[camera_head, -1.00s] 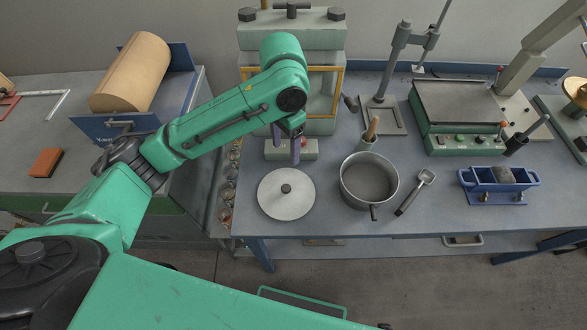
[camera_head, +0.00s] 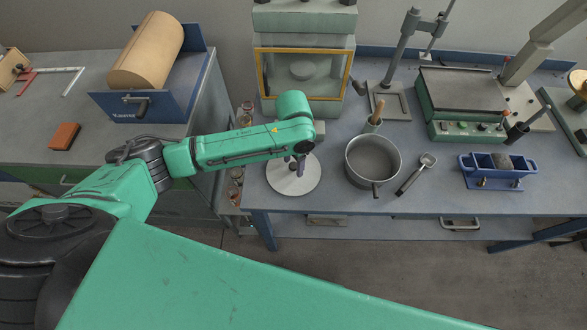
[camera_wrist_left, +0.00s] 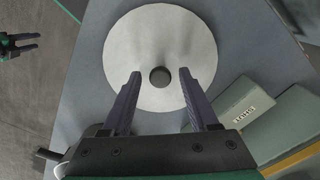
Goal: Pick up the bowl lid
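The bowl lid (camera_head: 279,181) is a pale grey disc lying flat on the bench, left of the grey metal bowl (camera_head: 373,160). Its dark round knob (camera_wrist_left: 160,76) shows in the wrist view, at the disc's middle. My left gripper (camera_head: 299,168) is over the lid and partly hides it in the head view. In the wrist view the left gripper (camera_wrist_left: 160,72) is open, one fingertip on each side of the knob with gaps between. My right gripper (camera_wrist_left: 20,42) shows small at the wrist view's left edge, over the floor, its fingers apart.
A metal scoop (camera_head: 416,174) lies right of the bowl. The bench's front edge (camera_head: 340,211) is close to the lid.

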